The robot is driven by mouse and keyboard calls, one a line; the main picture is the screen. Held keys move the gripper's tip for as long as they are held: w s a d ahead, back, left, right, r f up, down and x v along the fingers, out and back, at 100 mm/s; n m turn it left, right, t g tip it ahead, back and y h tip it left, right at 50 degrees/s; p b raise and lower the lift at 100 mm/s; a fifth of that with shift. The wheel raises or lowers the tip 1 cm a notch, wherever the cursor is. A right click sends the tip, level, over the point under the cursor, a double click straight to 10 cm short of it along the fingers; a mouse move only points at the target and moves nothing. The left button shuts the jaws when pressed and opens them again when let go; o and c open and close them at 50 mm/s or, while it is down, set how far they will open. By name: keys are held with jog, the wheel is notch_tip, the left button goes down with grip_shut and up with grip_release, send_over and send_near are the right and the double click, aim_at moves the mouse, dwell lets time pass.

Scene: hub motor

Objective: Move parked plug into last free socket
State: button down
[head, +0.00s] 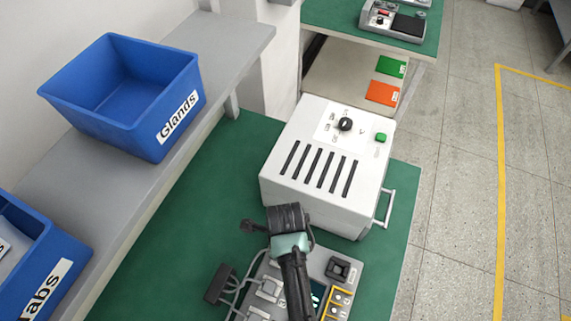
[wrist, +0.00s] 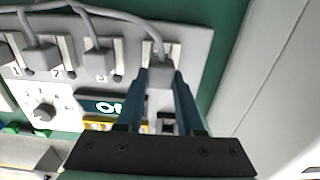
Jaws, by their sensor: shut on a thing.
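My gripper (wrist: 161,76) is shut on a grey plug (wrist: 160,80), with one dark finger on either side of it. A grey cable runs from the plug up and to the left. The plug is over a pale socket plate (wrist: 147,54) at the right end of the socket row on the grey panel (wrist: 190,40). Whether it is seated there or held just above cannot be told. Plugs with cables are at the sockets to the left (wrist: 98,62), (wrist: 42,58). In the head view my arm covers part of the panel (head: 258,272) and hides the held plug.
A white slotted box (head: 300,200) with a knob stands behind the panel on the green bench mat (head: 150,270). Blue bins (head: 120,120) line the shelf at left. A dark block (head: 220,284) is left of the panel. Bare mat lies further left.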

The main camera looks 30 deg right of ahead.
jog(key=shift+f+b, duration=0.65)
jog(key=shift+f, duration=0.4)
jog(key=shift+c, duration=2.3)
grip_release()
notch_tip(320, 180, up, 12)
jog(key=shift+r+b, duration=0.1)
jog(key=shift+b, duration=0.2)
jog(key=shift+r, duration=0.4)
